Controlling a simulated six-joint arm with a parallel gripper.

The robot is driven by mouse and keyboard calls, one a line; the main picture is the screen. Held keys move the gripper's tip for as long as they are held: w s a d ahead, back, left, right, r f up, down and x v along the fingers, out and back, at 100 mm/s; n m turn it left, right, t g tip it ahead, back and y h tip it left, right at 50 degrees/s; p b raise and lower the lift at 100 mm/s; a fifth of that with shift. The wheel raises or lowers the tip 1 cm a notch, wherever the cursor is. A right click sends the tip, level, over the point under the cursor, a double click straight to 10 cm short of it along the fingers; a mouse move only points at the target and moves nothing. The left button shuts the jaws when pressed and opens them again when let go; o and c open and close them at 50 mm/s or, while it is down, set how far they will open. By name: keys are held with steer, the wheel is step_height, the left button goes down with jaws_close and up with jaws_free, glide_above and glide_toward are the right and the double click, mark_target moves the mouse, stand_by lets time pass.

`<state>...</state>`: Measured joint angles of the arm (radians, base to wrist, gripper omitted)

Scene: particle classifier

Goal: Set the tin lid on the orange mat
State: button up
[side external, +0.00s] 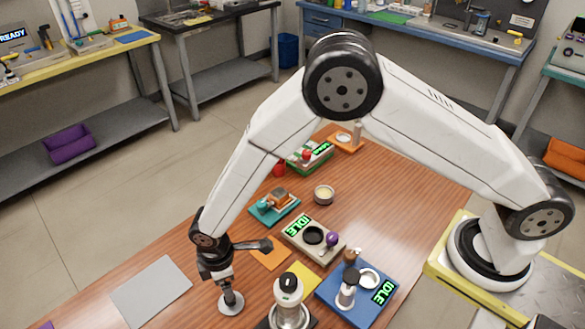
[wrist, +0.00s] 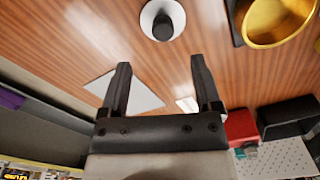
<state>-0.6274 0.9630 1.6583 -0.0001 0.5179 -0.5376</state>
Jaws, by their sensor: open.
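The tin lid (side external: 233,308) is a pale round disc with a dark knob, lying flat on the wooden table near the front. It also shows at the top of the wrist view (wrist: 147,18), beyond my fingertips. The orange mat (side external: 272,256) lies flat behind and to the right of the lid, partly hidden by my wrist in the side external view. My gripper (side external: 226,284) is over the lid, pointing down. In the wrist view my gripper (wrist: 161,66) has its two fingers wide apart with nothing between them. Exact clearance to the knob is unclear.
A grey sheet (side external: 150,292) lies left of the lid. A silver canister (side external: 289,312) stands close to its right. A yellow mat (side external: 300,272), a beige device (side external: 297,240) and a blue device (side external: 340,309) crowd the area right of the orange mat.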

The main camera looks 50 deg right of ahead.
mark_target(230, 301)
steer(key=shift+a+f, duration=0.2)
steer(key=shift+f, duration=1.3)
steer(key=shift+s+f, duration=0.1)
steer(key=shift+f, duration=2.5)
jaws_close()
